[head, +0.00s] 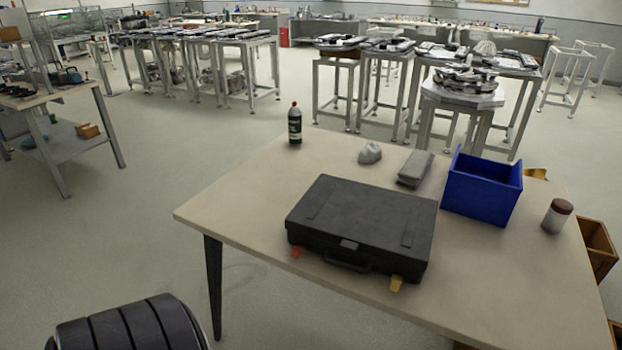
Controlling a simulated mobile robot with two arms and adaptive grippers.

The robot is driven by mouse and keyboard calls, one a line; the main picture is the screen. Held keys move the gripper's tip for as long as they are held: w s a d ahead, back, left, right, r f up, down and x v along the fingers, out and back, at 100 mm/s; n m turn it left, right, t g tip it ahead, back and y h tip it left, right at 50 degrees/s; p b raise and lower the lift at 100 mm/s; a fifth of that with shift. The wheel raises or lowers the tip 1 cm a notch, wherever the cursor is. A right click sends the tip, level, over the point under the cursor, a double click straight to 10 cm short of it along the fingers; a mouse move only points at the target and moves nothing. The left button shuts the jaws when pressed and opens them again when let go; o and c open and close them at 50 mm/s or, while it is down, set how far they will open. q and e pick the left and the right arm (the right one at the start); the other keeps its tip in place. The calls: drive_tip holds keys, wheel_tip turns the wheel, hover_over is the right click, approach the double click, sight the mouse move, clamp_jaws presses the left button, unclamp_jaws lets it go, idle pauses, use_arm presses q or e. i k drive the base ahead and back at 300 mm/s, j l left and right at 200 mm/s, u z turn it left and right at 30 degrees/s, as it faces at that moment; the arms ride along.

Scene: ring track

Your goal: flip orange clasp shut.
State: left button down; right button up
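A closed black case (362,222) lies flat on the beige table (250,205), with its handle (347,263) at the near side. A red-orange clasp (296,252) shows small at the left end of the case's near side. A yellow-orange clasp (396,283) is at the right end of that side. Both clasps appear to stick out low from the case front, but they are too small to tell their exact angle. Neither of my grippers is in view.
Behind the case are a dark green bottle (295,124), a grey lump (370,153) and a grey block (416,167). A blue bin (482,188) and a brown-lidded jar (557,216) stand at the right. The table's left part and near right part are clear.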

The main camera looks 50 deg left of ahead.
sight(297, 249)
drive_tip(key=u, duration=1.15)
